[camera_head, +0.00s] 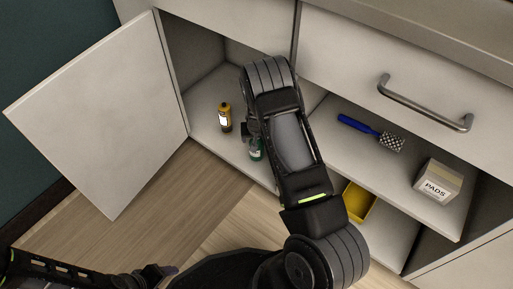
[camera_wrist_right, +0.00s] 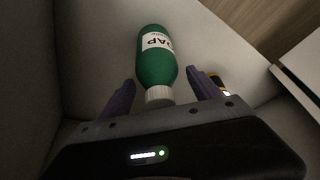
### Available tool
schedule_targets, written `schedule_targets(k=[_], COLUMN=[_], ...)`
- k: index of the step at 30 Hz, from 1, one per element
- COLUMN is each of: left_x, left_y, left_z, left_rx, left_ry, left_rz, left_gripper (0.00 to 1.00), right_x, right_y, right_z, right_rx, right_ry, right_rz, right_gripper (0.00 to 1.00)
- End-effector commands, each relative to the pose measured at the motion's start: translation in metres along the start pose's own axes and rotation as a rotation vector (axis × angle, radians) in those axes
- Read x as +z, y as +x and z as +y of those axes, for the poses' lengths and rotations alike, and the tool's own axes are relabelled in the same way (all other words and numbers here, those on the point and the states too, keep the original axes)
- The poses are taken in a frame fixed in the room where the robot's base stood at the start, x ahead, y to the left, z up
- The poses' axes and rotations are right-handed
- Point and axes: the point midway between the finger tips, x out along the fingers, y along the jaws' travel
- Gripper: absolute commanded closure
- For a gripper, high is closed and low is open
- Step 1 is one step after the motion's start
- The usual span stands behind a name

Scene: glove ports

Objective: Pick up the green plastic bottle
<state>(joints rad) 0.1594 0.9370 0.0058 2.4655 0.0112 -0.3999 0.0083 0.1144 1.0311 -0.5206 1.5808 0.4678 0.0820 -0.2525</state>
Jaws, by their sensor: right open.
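The green bottle (camera_wrist_right: 157,67) has a white cap and a white label ending in "OAP". In the head view the green bottle (camera_head: 257,150) stands on the cabinet floor, partly hidden by my right arm. My right gripper (camera_wrist_right: 160,80) is open, with its purple fingers on either side of the bottle's cap end. Gaps show between both fingers and the bottle, and the cap faces the palm. In the head view this gripper is mostly behind my arm.
The cabinet door (camera_head: 105,110) is open at left. A shelf at right holds a blue-handled brush (camera_head: 372,132) and a PADS box (camera_head: 437,181). A yellow container (camera_head: 358,202) sits below the shelf.

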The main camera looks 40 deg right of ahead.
Motion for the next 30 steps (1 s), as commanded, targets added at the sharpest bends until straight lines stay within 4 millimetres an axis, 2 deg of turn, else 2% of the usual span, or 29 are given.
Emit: schedule_targets(k=[5,27,30], left_x=[0.0001,0.0001,0.0001], left_y=[-0.0001,-0.0001,-0.0001], left_z=[-0.0001,-0.0001,-0.0001], left_rx=[0.000,0.000,0.000], left_ry=[0.000,0.000,0.000], left_rz=[0.000,0.000,0.000], left_gripper=[0.34,0.34,0.34], right_x=[0.0000,0.0000,-0.0001], right_y=[-0.0001,-0.0001,-0.0001], right_z=[0.0000,0.0001,0.0000], right_rx=[0.000,0.000,0.000], right_ry=[0.000,0.000,0.000], right_rz=[0.000,0.000,0.000], right_gripper=[0.27,0.88,0.91])
